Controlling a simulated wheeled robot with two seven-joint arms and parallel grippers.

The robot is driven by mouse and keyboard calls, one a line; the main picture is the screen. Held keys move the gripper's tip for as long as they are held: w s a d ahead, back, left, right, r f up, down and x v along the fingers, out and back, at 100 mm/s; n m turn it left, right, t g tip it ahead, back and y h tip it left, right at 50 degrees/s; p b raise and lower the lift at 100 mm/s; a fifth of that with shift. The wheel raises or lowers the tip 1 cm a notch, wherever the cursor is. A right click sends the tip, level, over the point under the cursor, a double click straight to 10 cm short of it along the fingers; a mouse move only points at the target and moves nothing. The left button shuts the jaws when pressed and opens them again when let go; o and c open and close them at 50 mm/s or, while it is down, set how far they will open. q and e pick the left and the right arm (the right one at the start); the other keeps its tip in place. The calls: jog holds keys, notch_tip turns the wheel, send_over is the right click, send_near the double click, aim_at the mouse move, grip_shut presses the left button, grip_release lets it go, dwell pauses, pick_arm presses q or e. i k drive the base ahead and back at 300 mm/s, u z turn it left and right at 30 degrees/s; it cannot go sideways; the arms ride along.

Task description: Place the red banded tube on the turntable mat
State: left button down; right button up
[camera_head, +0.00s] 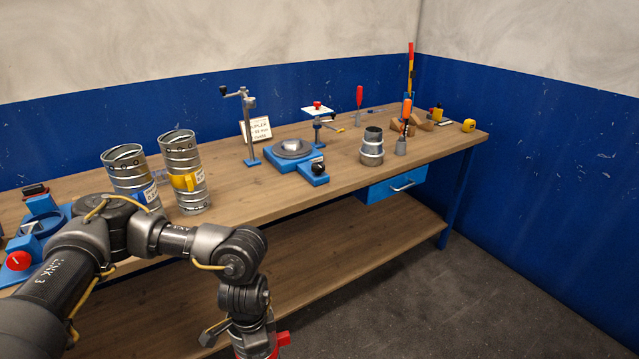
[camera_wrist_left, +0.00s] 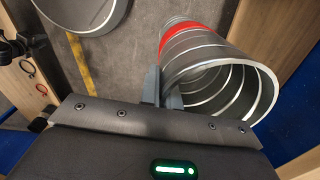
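The red banded tube (camera_wrist_left: 195,40) is a ribbed grey metal cylinder. In the left wrist view its open end faces the camera, beside the fingers. My left gripper (camera_wrist_left: 162,92) appears shut on the tube's side; the exact contact is partly hidden. In the head view my left arm hangs down in front of the bench, with a red part (camera_head: 281,341) showing at the bottom edge. My right gripper is out of view.
Two metal tubes, one with a blue mark (camera_head: 128,170) and one with a yellow mark (camera_head: 182,155), stand left on the bench. A crank stand (camera_head: 249,125), a stepped metal collar (camera_head: 372,147) and tools surround the turntable. The lower shelf (camera_head: 350,245) is clear.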

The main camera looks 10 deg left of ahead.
aim_at(296, 146)
jog(key=z, duration=1.3)
jog(key=i, duration=3)
jog(key=u, duration=2.55)
jog(key=i, duration=0.55)
jog(key=u, duration=0.05)
